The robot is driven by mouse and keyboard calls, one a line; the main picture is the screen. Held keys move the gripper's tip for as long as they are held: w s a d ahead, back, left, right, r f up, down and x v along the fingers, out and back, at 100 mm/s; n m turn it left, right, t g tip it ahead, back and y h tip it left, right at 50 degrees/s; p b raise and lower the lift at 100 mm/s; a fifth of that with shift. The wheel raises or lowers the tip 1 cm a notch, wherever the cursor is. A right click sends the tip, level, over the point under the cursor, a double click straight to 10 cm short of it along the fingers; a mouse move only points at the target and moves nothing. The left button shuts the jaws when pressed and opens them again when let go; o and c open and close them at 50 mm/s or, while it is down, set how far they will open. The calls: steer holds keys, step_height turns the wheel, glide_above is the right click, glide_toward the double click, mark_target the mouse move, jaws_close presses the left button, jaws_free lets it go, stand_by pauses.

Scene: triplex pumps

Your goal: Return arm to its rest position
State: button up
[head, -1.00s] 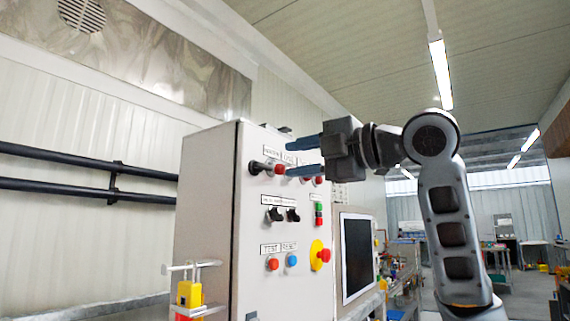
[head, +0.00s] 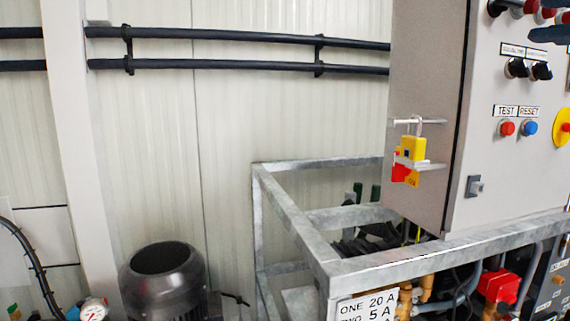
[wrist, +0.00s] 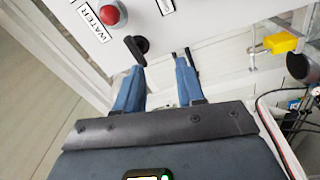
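My gripper (wrist: 158,72) shows in the wrist view with its two blue fingers apart and nothing between them. A black switch handle (wrist: 138,48) on the control panel lies just beyond the left fingertip; I cannot tell whether they touch. In the head view only a blue finger (head: 549,35) shows at the right edge, in front of the grey control cabinet (head: 425,75). The rest of my arm is out of that view.
A red button (wrist: 110,15) sits beside a WATER label. A yellow padlock (head: 412,149) hangs on the cabinet's side. A metal frame (head: 300,235) carries the cabinet. A dark motor housing (head: 165,285) stands at lower left, and black pipes (head: 220,34) run along the wall.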

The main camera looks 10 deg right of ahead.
steer(key=w+a+f+m+t, duration=0.1)
steer(key=w+f+m, duration=0.4)
steer(key=f, duration=0.6)
steer(key=s+a+f+m+h, duration=0.1)
steer(key=s+a+f+m, duration=0.2)
steer(key=f, duration=0.6)
steer(key=s+a+f+m+g+h, duration=0.15)
steer(key=a+f+m, duration=0.3)
steer(key=f, duration=0.45)
steer(key=s+a+f+m+h, duration=0.1)
steer(key=a+f+m+h, duration=0.2)
steer(key=f, duration=0.6)
steer(key=s+a+f+m+g+y, duration=0.1)
steer(key=s+a+f, duration=0.3)
steer(key=s+f, duration=0.25)
steer(key=s+a+f+m+g, duration=0.1)
steer(key=s+a+f+m, duration=0.15)
steer(key=s+f, duration=0.4)
steer(key=s+a+n+g+y, duration=0.2)
steer(key=s+a+y, duration=0.1)
steer(key=s, duration=1.5)
steer(key=shift+a+n, duration=0.4)
steer(key=shift+a, duration=0.2)
